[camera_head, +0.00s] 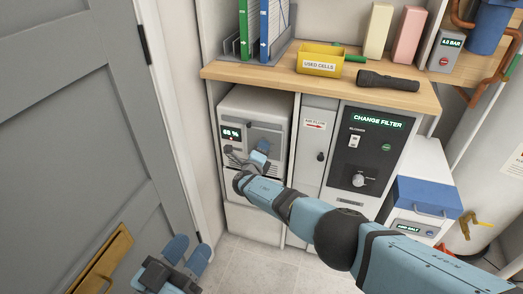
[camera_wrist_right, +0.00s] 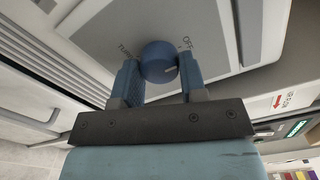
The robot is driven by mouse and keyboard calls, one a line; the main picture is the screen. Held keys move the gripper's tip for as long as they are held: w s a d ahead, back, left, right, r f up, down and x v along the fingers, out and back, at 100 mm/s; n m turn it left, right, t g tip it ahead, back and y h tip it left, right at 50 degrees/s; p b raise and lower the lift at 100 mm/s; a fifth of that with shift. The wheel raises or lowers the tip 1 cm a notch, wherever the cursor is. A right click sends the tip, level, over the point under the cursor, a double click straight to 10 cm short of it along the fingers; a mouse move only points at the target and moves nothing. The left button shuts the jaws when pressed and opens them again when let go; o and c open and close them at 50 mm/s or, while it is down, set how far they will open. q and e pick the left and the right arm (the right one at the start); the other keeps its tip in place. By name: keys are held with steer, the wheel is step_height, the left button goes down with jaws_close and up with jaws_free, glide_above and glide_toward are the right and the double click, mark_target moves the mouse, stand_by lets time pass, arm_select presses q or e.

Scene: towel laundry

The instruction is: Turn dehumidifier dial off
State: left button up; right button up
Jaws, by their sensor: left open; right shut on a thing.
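The white dehumidifier (camera_head: 259,103) stands under the wooden counter, its small display (camera_head: 231,133) lit and reading what looks like 55 %. In the right wrist view its round blue dial (camera_wrist_right: 158,60) sits on a grey panel, with OFF printed at its upper right and TURBO at its left. A pale pointer line shows on the dial's lower right; its exact setting is hard to tell. My right gripper (camera_head: 262,153) is shut on the dial, one finger on each side, in the wrist view (camera_wrist_right: 161,80). My left gripper (camera_head: 188,254) is open and empty, low near the door.
A grey door (camera_head: 75,120) with a brass handle plate is at left. The counter (camera_head: 330,75) holds a yellow used-cells bin (camera_head: 320,60), a flashlight (camera_head: 388,81) and binders. Right of the dehumidifier is a dark change-filter panel (camera_head: 365,150), then a blue-lidded box (camera_head: 425,197). Floor shows at bottom centre.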

arm_select(q)
steer(key=shift+f, duration=0.15)
arm_select(e)
steer(key=o, duration=0.9)
arm_select(q)
steer(key=shift+r, duration=0.2)
steer(key=s+a+f+g+y+p, duration=0.2)
steer(key=a+f+g+y+p, duration=0.2)
steer(key=f+p, duration=0.6)
steer(key=shift+s+a+f+g+y, duration=0.2)
steer(key=shift+s+a+g+y, duration=0.1)
steer(key=shift+a+g, duration=0.5)
arm_select(e)
steer(key=shift+v, duration=6.95)
